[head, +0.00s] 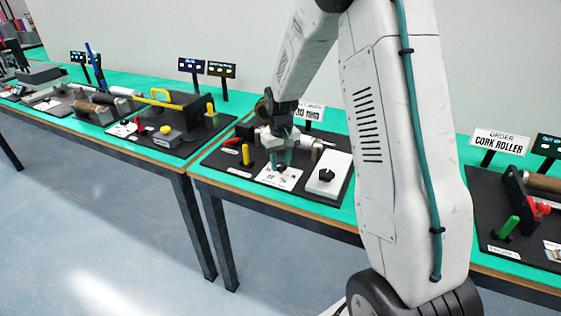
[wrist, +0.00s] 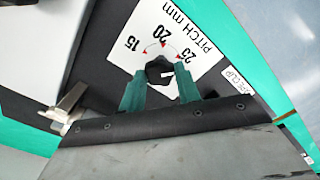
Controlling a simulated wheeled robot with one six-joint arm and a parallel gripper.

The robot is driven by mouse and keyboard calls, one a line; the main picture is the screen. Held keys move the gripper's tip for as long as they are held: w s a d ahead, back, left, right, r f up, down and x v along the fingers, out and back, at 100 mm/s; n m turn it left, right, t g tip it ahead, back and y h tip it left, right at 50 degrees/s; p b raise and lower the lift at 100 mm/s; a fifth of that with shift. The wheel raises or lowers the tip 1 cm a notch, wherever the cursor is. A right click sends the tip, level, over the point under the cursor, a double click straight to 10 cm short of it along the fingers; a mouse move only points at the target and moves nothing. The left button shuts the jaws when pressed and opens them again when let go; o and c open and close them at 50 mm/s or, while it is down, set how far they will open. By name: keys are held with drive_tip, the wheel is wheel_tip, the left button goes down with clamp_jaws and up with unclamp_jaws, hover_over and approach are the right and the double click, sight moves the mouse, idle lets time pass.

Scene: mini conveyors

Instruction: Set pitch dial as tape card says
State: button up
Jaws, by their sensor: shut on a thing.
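The pitch dial is a black knob (wrist: 158,68) on a white plate (wrist: 205,75) marked "PITCH mm" with 15, 20 and 25 and red arrows. A small white mark shows on the knob's right side; which number it points to is unclear. My gripper (wrist: 160,88) has its green fingers on either side of the knob, shut on it. In the head view my gripper (head: 281,160) is down over the plate (head: 291,181) and hides the knob. A white card (head: 310,112) behind the arm is partly hidden; its text cannot be read with certainty.
A white box with a black knob (head: 326,176) stands right of my gripper, and a yellow post (head: 245,154) to its left. A "CORK ROLLER" order card (head: 499,143) is on the right station. More stations line the green-topped tables to the left.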

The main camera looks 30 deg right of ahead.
sight(281, 165)
drive_tip(key=m, duration=0.5)
drive_tip(key=shift+m, duration=2.6)
drive_tip(key=o, duration=1)
drive_tip(key=shift+c, duration=0.2)
wheel_tip(281, 165, up, 8)
drive_tip(key=shift+f, duration=0.1)
